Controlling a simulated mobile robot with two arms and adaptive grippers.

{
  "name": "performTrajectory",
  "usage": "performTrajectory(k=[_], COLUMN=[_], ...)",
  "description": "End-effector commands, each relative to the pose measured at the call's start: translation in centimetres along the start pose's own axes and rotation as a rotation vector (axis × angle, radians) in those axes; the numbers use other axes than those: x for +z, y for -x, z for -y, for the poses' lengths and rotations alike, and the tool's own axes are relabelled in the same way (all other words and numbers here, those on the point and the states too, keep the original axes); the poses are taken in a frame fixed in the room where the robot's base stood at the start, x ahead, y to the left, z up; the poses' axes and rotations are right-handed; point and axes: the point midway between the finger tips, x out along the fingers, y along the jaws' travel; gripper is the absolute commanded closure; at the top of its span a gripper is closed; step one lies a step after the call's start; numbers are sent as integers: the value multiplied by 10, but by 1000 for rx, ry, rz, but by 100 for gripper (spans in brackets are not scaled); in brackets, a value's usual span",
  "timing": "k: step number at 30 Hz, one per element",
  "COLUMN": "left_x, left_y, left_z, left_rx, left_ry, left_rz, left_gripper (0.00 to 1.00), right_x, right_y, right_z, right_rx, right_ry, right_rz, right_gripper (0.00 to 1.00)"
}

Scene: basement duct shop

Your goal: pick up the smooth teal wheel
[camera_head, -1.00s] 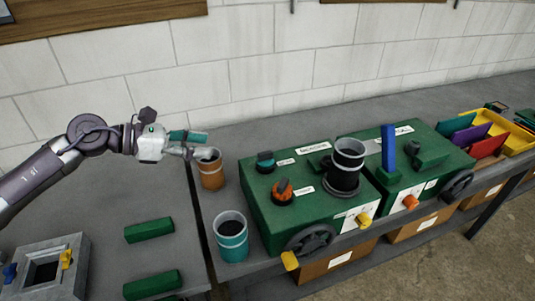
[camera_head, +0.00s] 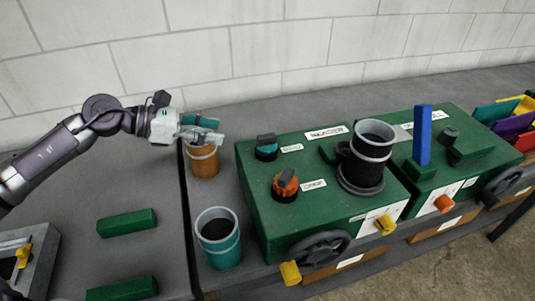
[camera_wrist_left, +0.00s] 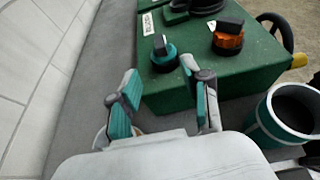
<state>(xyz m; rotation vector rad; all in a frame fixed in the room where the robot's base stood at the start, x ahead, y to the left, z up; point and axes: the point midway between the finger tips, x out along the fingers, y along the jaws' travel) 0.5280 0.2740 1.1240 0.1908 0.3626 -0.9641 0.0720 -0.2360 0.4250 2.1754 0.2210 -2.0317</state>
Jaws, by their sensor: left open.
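The only teal wheel-like part I see is a small round teal knob (camera_head: 266,152) with a dark bar across its top. It sits on the top left of a green box (camera_head: 310,200). In the left wrist view the teal knob (camera_wrist_left: 164,60) lies just beyond and between the fingertips. My left gripper (camera_head: 212,131) is open and empty, left of the knob and above an orange cup (camera_head: 203,163). Its two teal-padded fingers (camera_wrist_left: 158,82) are spread in the left wrist view. They appear apart from the knob. My right gripper is not in view.
An orange knob (camera_head: 285,185) and a dark cylinder with a grey rim (camera_head: 366,160) stand on the same box. A teal cup (camera_head: 219,245) stands in front of the orange cup. Green blocks (camera_head: 127,223) lie on the left bench. A pale block wall (camera_head: 250,50) runs behind.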

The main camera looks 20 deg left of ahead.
Motion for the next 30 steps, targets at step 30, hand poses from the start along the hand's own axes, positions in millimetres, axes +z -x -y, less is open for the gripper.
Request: performTrajectory(k=[30], left_x=[6], left_y=[-133], left_z=[-1], left_rx=[0], left_ry=[2], left_rz=[2], left_gripper=[52], right_x=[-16], right_y=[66], right_z=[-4], right_rx=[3], right_ry=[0], right_rz=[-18], right_gripper=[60])
